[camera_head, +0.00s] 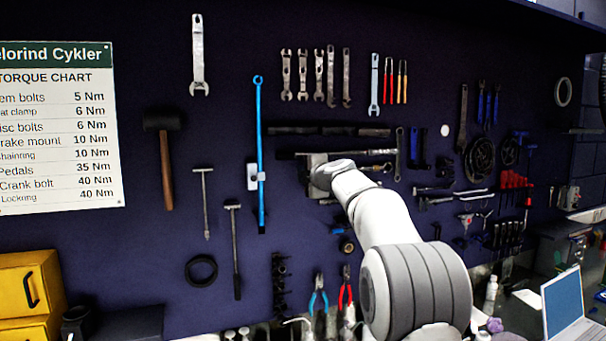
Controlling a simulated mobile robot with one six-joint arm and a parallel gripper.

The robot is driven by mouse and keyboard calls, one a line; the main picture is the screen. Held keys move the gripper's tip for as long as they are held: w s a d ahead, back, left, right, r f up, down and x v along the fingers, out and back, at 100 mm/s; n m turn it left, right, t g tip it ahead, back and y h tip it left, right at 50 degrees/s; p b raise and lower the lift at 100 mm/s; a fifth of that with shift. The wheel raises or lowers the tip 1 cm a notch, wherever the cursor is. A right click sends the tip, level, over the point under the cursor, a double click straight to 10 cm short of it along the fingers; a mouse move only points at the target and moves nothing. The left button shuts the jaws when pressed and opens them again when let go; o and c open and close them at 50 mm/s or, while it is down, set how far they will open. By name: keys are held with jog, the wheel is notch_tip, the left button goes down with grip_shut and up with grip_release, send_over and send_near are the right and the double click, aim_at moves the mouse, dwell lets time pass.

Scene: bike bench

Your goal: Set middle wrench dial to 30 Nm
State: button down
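Long wrenches hang level on the dark wall panel near the middle of the head view. The upper one (328,130) is dark, with a lighter right end. Below it is a wrench with a silver shaft (365,153), partly covered by my arm. Any wrench lower down there is mostly hidden behind my arm, so I cannot tell for sure which is the middle one. No dial or scale reading can be made out. My gripper (316,170) is at the wall just below the silver-shafted wrench. Its fingers are hidden, and contact cannot be told.
A torque chart (60,128) hangs at the left. A long blue tool (260,130) hangs upright left of my gripper, and a mallet (166,165) farther left. Pliers (318,297) hang below. A laptop (564,305) stands at the lower right.

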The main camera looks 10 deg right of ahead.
dwell(0.4)
jog(key=c, duration=1.3)
grip_release()
jog(key=b+v, duration=0.2)
jog(key=v, duration=0.5)
jog(key=shift+s, duration=0.35)
jog(key=shift+d+r, duration=0.1)
